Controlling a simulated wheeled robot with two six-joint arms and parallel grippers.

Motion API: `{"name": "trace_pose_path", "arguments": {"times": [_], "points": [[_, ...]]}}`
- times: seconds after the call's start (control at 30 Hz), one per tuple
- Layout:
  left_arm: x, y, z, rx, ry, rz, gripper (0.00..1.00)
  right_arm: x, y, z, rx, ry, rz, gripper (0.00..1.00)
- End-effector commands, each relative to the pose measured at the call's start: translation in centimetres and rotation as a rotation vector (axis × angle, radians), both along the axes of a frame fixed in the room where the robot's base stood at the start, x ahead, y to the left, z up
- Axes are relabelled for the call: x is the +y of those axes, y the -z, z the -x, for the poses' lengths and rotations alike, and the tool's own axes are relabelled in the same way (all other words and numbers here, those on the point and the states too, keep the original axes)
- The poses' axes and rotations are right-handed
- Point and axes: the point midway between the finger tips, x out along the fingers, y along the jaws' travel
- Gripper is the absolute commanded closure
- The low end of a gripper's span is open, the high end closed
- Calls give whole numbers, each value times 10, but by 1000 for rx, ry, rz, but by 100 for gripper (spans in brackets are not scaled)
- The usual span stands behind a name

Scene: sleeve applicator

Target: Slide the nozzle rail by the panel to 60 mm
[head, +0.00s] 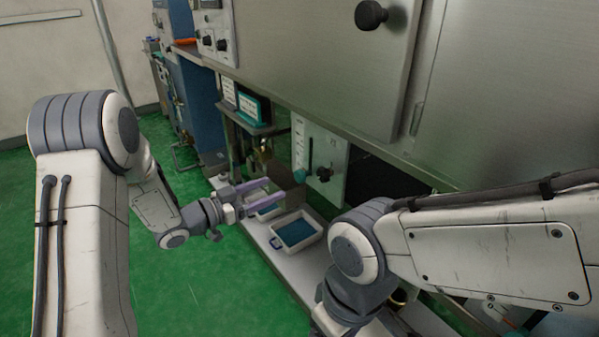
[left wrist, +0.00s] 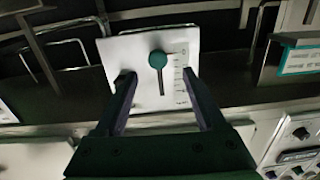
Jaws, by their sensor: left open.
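The panel is a white plate (head: 301,145) on the machine's front, with a dark upright slot and a printed scale. A teal knob (head: 300,176) stands out at the slot's lower end. In the left wrist view the same plate (left wrist: 127,52) appears upside down, with the teal knob (left wrist: 158,59) at the top of the slot and the scale beside it. The scale's figures are too small to read. My left gripper (head: 279,190) is open and empty, its purple fingers pointing toward the knob but apart from it. My right gripper is out of view.
A tray with blue contents (head: 316,238) sits on the ledge below. A black knob (head: 324,173) is right of the slot. A teal-framed display (head: 252,107) is left of the plate. Steel cabinet doors (head: 310,60) overhang above. Green floor (head: 215,290) is clear at the front.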

Motion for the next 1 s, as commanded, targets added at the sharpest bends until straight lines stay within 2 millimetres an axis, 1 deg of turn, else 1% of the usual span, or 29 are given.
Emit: {"name": "trace_pose_path", "arguments": {"times": [0.07,0.17,0.27,0.5,0.7,0.83,1.0], "points": [[3,-2,2,-9,18,33,28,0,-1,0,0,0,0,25],[-2,-3,0,-17,30,47,28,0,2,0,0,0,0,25],[-15,-2,-8,-17,33,47,28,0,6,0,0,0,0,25],[-52,-1,-35,-18,32,45,28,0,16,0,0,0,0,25],[-73,-2,-51,-16,29,46,28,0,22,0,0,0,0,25],[-80,-3,-56,-16,28,46,28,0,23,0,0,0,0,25],[-81,-4,-57,-15,27,46,28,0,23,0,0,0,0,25]]}}
